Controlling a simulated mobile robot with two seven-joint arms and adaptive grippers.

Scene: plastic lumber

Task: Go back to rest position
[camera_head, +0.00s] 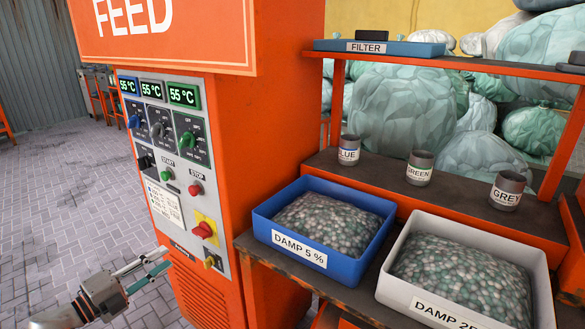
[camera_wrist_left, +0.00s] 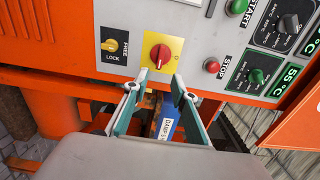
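My left gripper (camera_head: 166,258) reaches in from the lower left in the head view, in front of the lower part of the control panel (camera_head: 150,190). In the left wrist view its fingers (camera_wrist_left: 160,78) are apart with nothing held between them. The red rotary switch on a yellow plate (camera_head: 204,229) is near the fingertips; in the left wrist view the red switch (camera_wrist_left: 160,54) lies just beyond them. I cannot tell whether the fingertips touch the panel. My right gripper is in neither view.
The orange FEED machine (camera_head: 275,120) carries the panel. To its right stand a blue DAMP 5 % bin (camera_head: 345,270) and a grey bin (camera_head: 535,255), both filled with flakes. Several cups stand behind them, below a shelf (camera_head: 460,62). Open paved floor (camera_head: 60,190) lies left.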

